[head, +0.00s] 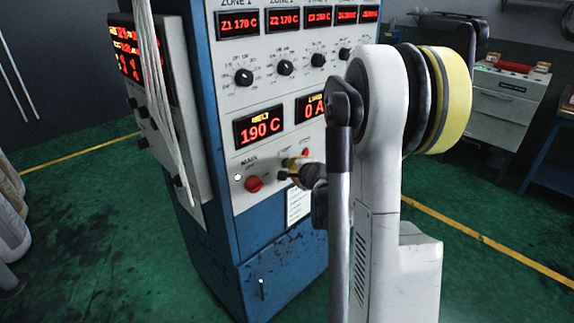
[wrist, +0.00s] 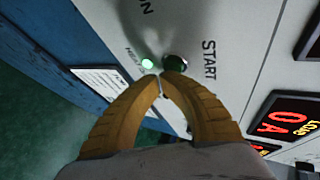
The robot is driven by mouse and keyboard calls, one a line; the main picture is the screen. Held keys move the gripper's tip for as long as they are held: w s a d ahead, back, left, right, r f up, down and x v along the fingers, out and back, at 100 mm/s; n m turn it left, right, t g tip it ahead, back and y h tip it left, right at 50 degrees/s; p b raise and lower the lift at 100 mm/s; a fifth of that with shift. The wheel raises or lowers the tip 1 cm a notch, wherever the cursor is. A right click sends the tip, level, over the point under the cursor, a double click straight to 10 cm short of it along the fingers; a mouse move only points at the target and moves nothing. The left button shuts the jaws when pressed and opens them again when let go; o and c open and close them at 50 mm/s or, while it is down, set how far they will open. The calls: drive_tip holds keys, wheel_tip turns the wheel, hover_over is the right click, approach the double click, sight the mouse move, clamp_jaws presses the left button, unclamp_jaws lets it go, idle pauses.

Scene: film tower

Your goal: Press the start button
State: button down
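The start button (wrist: 176,62) is a dark green round knob beside the printed word START on the grey control panel, seen tilted in the wrist view. In the head view a small green spot (head: 285,162), likely the same button, shows just above my gripper. My gripper (wrist: 163,76) has two yellow ribbed fingers with their tips together and nothing visible between them. The tips overlap the button's lower edge in the wrist view; I cannot tell whether they touch it. In the head view the gripper (head: 284,175) is at the panel, partly hidden by my arm.
A lit indicator (wrist: 147,63) sits beside the button. A red mains knob (head: 254,184) is left of my gripper and a red button (head: 306,152) is right of it. Red displays (head: 259,128) and black dials (head: 244,77) fill the panel above. Cables (head: 160,80) hang at left.

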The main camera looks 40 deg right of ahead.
drive_tip(key=shift+w, duration=0.4)
idle(0.4)
drive_tip(key=shift+s, duration=0.8)
drive_tip(key=shift+s+d+b, duration=0.2)
drive_tip(key=shift+s+b, duration=0.2)
drive_tip(key=shift+s, duration=2.15)
